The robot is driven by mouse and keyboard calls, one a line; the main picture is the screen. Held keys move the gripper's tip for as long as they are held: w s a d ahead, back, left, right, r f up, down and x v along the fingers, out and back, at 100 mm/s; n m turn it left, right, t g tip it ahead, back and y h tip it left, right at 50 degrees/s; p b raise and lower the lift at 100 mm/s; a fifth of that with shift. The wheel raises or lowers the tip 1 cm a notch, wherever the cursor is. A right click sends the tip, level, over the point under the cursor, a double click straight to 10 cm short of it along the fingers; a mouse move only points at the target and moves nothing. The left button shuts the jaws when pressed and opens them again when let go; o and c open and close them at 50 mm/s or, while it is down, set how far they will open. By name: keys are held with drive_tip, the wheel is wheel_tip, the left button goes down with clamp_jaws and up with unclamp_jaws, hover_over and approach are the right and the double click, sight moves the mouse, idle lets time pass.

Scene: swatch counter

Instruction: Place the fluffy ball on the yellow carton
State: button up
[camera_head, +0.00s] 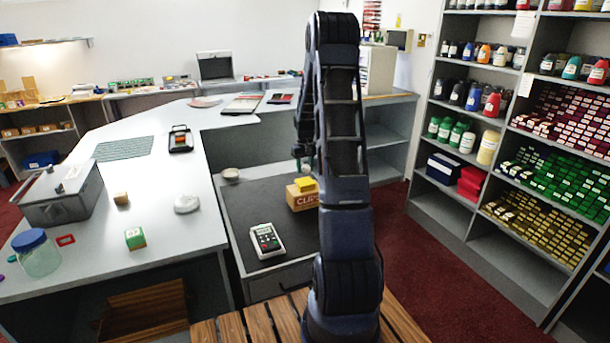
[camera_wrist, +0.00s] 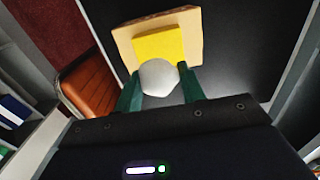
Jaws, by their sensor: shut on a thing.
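The yellow carton (camera_head: 305,184) lies on top of a cardboard box marked CLIPS (camera_head: 303,200) on the dark lower counter. In the wrist view the yellow carton (camera_wrist: 159,43) sits on the tan box (camera_wrist: 124,40), just beyond my fingers. My gripper (camera_wrist: 159,73) is shut on a whitish round ball (camera_wrist: 160,79), the fluffy ball, held between its green fingers. The ball overlaps the carton's near edge in that view; I cannot tell whether they touch.
Full shelves stand at right.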

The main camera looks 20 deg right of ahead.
sight(305, 173)
drive_tip(key=shift+f, duration=1.75)
drive_tip(key=shift+f, duration=0.1)
drive_tip(key=o, duration=0.9)
